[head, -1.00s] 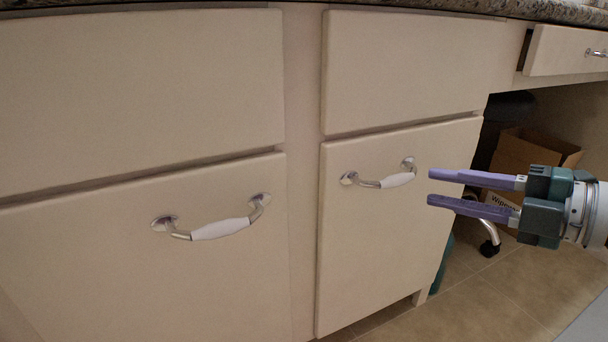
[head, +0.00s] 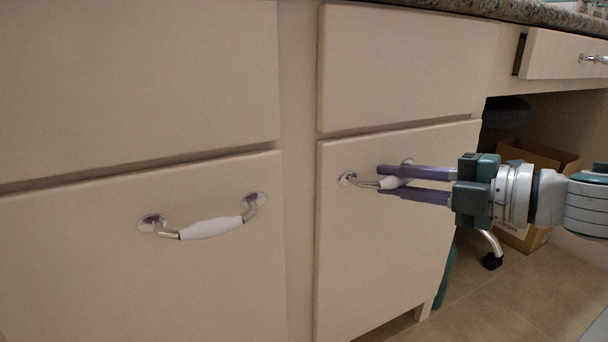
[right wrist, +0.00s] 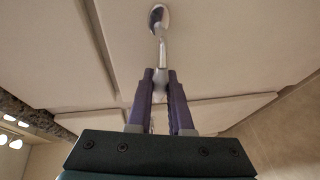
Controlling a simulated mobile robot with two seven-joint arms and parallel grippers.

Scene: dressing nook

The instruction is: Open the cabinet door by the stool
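The cream cabinet door (head: 380,265) nearest the stool is closed, with a curved metal handle (head: 346,179) that has a white grip. My right gripper (head: 380,181) is at this handle, one purple finger above the white grip and one below. In the right wrist view the handle (right wrist: 161,50) runs down between the two fingertips (right wrist: 160,78), and the grip fills the gap, so the gripper looks shut on it. The fingers hide part of the handle. The stool shows only as a chrome leg with a black caster (head: 492,258) under the counter. My left gripper is out of view.
A wider closed door (head: 90,280) with a similar handle (head: 210,228) is at left. Closed drawer fronts (head: 400,70) lie above under a granite countertop (head: 520,12). A small drawer (head: 565,55) at right stands slightly out. A cardboard box (head: 540,157) sits in the knee space.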

